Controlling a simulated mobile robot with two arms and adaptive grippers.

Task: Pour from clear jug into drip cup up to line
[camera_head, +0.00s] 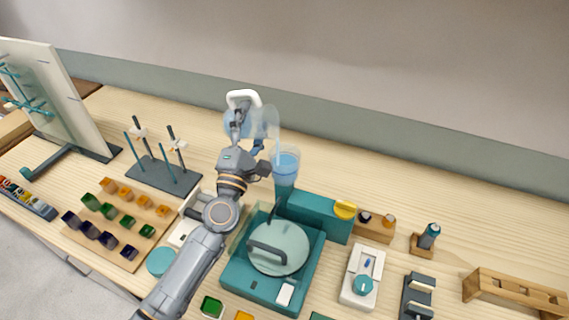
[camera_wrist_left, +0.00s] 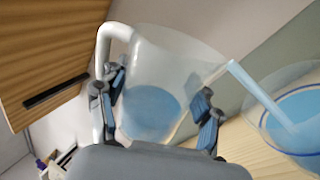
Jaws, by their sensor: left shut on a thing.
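My left gripper (camera_head: 250,132) is shut on the clear jug (camera_head: 268,120), holding it raised and tilted beside the drip cup. In the left wrist view the jug (camera_wrist_left: 165,75) sits between the fingers of my left gripper (camera_wrist_left: 155,112), with its white handle at the left and blue liquid low inside. A blue stream leaves its spout and runs into the drip cup (camera_wrist_left: 255,112). The drip cup (camera_head: 286,160) is clear and stands on a teal column, with blue liquid inside and a darker blue ring near its rim. I cannot tell the level against the line. My right gripper is not in view.
A teal machine with a round glass lid (camera_head: 279,249) stands below the cup. A rod stand (camera_head: 163,175) and colored blocks on a board (camera_head: 115,222) lie left. A white device (camera_head: 362,277) and wooden rack (camera_head: 515,290) lie right. The back table strip is clear.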

